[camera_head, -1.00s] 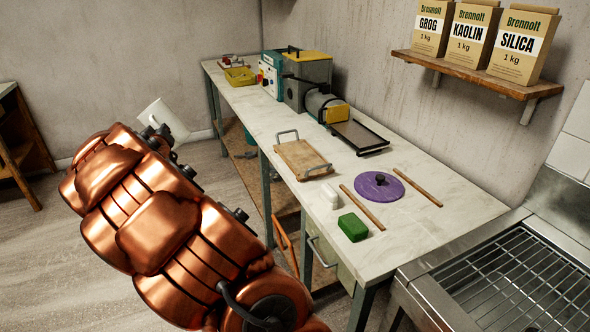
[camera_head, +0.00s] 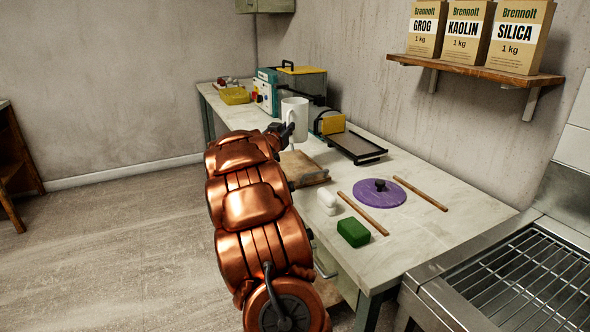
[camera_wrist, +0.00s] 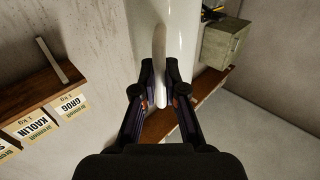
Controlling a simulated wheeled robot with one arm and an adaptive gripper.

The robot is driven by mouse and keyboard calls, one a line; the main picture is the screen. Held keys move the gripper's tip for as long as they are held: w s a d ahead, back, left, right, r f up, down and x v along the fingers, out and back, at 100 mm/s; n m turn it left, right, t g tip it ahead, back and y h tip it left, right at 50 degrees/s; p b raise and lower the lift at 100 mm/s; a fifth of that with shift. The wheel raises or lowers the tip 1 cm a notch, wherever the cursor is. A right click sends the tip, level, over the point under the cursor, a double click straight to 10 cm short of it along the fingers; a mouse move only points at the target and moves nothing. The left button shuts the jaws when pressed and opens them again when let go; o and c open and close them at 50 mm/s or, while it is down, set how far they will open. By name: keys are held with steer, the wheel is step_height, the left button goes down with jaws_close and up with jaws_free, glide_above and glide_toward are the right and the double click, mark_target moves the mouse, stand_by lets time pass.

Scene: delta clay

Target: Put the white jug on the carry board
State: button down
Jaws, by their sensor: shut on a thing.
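The white jug (camera_head: 295,119) is upright in my gripper (camera_head: 284,131), above the back part of the bench near the carry board. In the wrist view my gripper (camera_wrist: 161,95) is shut on the handle of the white jug (camera_wrist: 184,38), whose body fills the top middle. The wooden carry board (camera_head: 303,170) lies on the bench, in front of and below the jug. My arm hides its left part and most of its metal handles.
A purple disc (camera_head: 379,193), wooden sticks (camera_head: 362,213), a white block (camera_head: 327,201) and a green block (camera_head: 353,232) lie nearer. A shelf with bags (camera_head: 475,72) is on the wall.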

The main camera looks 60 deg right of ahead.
step_height(320, 180, down, 10)
steer(key=shift+r+b, duration=0.1)
steer(key=shift+b, duration=0.55)
steer(key=shift+f, duration=0.25)
steer(key=c, duration=1.2)
jaws_free()
steer(key=shift+c, duration=0.2)
steer(key=shift+r, duration=0.15)
steer(key=shift+a, duration=0.25)
steer(key=s+a, duration=0.2)
steer(key=a, duration=0.9)
steer(key=shift+s+a, duration=0.15)
steer(key=shift+s, duration=0.05)
